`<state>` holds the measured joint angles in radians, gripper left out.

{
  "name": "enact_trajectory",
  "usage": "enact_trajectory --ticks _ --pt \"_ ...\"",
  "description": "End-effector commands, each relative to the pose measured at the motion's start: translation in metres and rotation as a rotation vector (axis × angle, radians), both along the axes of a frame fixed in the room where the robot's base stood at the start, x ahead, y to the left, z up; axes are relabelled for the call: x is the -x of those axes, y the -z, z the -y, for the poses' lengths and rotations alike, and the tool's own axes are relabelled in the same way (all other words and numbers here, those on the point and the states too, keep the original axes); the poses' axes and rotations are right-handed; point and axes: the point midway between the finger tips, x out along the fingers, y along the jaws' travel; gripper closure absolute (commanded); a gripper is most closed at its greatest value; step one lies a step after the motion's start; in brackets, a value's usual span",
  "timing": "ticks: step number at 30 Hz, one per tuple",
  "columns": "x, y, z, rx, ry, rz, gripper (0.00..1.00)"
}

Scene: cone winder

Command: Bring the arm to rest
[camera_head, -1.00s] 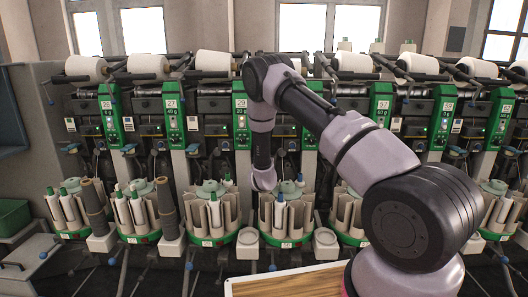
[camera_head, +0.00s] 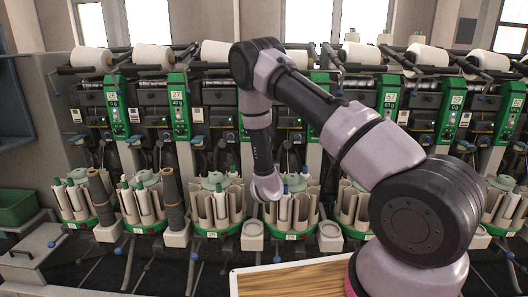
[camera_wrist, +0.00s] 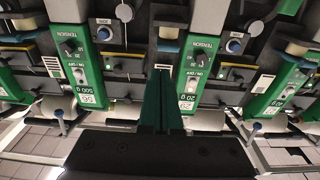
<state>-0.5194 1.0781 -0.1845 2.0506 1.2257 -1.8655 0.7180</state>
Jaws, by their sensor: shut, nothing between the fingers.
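My arm rises from the lower right of the head view, bends at a high elbow and hangs down to a pale wrist (camera_head: 265,187) in front of the cone winder (camera_head: 330,125). The gripper fingers cannot be made out in that view. In the wrist view my gripper (camera_wrist: 161,75) is shut, its two dark green fingers together and empty. The winder's green control panels (camera_wrist: 80,65) and (camera_wrist: 200,65) appear upside down behind the fingers. I cannot tell the exact gap between fingers and machine.
White yarn cones (camera_head: 92,57) line the top of the winder. A wooden-topped surface (camera_head: 290,280) is at the bottom. A green bin (camera_head: 17,207) sits far left.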

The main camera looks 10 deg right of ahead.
Motion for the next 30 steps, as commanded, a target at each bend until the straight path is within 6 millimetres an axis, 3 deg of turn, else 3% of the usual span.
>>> enact_trajectory --ticks 5,10,17,23,30 --pt "-0.008 -0.035 0.014 -0.103 0.042 -0.027 1.0" --pt "-0.016 -0.094 0.036 -0.294 0.083 -0.116 1.0" --pt "0.002 -0.172 0.052 -0.506 0.065 -0.277 1.0" --pt "0.047 -0.235 0.058 -0.619 0.001 -0.427 1.0" --pt "0.134 -0.296 0.061 -0.662 -0.095 -0.609 1.0"
